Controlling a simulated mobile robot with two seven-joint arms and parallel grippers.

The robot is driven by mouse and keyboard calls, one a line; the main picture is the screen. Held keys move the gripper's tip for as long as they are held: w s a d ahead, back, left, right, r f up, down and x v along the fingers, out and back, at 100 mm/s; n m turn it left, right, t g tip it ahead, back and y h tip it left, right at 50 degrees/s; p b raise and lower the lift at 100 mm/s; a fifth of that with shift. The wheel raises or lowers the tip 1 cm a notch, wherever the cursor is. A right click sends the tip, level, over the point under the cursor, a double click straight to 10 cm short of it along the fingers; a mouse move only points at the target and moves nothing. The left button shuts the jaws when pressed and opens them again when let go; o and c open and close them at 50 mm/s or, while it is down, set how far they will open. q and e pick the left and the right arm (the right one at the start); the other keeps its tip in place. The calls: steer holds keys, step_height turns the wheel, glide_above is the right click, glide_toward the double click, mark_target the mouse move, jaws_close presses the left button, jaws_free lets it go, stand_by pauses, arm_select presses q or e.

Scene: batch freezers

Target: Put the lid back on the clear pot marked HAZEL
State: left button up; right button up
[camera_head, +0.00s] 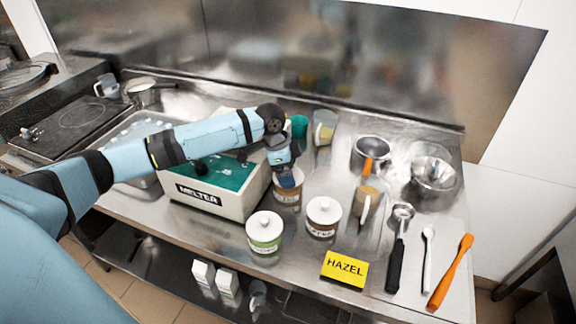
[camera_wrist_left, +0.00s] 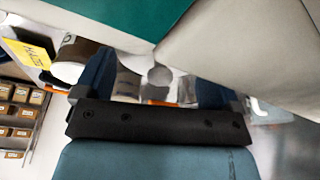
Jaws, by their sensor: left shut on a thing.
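My left gripper (camera_head: 287,176) reaches down from the left over a pot with brown contents (camera_head: 288,197), beside the melter. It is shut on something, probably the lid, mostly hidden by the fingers. I cannot tell whether it touches the pot. The pot's label is too small to read. In the left wrist view both fingers of the left gripper (camera_wrist_left: 157,85) show apart, but what they hold is unclear. A yellow card reading HAZEL (camera_head: 344,269) stands at the front edge. It also shows in the left wrist view (camera_wrist_left: 28,52). My right gripper is not in view.
Two white-lidded pots, one green (camera_head: 264,234) and one brown (camera_head: 322,218), stand in front of the gripper. The melter (camera_head: 212,200) is to its left. A clear jug (camera_head: 368,205), metal bowls (camera_head: 433,180), a black-handled scoop (camera_head: 395,262) and an orange spatula (camera_head: 450,272) are to the right.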

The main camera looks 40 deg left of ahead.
arm_select(q)
steer(key=shift+p, duration=0.5)
stand_by(0.6)
steer(key=shift+p, duration=0.7)
stand_by(0.5)
steer(key=shift+f+p, duration=0.25)
steer(key=shift+p, duration=0.3)
stand_by(0.9)
steer(key=shift+p, duration=0.6)
stand_by(0.3)
stand_by(0.4)
steer(key=o, duration=0.7)
